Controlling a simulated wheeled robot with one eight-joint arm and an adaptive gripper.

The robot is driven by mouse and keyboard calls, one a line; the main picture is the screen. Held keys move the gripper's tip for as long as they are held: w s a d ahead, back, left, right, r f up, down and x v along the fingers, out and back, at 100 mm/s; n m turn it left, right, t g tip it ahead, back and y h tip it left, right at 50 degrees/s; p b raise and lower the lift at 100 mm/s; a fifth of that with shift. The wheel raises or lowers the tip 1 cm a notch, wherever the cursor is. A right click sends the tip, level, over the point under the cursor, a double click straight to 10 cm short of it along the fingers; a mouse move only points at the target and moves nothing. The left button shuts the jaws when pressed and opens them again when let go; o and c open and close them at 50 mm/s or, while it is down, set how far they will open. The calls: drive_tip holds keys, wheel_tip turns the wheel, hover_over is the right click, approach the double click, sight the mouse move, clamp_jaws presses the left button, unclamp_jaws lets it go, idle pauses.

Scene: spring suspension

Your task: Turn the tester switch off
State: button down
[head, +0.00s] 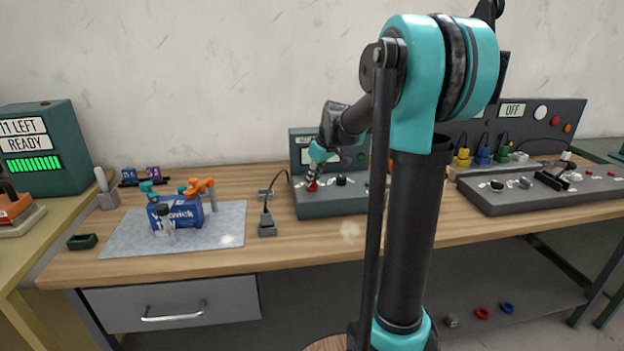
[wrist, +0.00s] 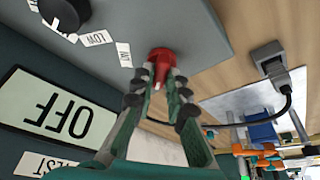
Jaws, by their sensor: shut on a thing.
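The tester (head: 335,207) is a grey-green box with a sloped panel at the middle of the bench in the head view. Its red switch knob (wrist: 163,55) is at the panel's left side, and it also shows small at my fingertips in the head view (head: 311,187). My gripper (wrist: 161,74) is shut on the red knob, one finger on each side; a white mark shows on the knob between the fingers. The tester's display (wrist: 52,112) reads OFF, upside down in the wrist view. My arm hides the tester's right part in the head view.
A black knob (head: 341,180) with labels stands beside the red one. A socket with a cable (head: 267,226) lies left of the tester. A grey mat (head: 120,250) holds a blue box (head: 187,213). A larger control panel (head: 500,197) stands to the right.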

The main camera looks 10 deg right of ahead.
drive_tip(key=shift+n, duration=0.8)
drive_tip(key=shift+g, duration=0.4)
drive_tip(key=c, duration=1.5)
unclamp_jaws()
drive_tip(key=shift+c, duration=0.2)
drive_tip(key=shift+y, duration=0.3)
drive_tip(key=v, duration=1.2)
drive_tip(key=shift+s, duration=0.15)
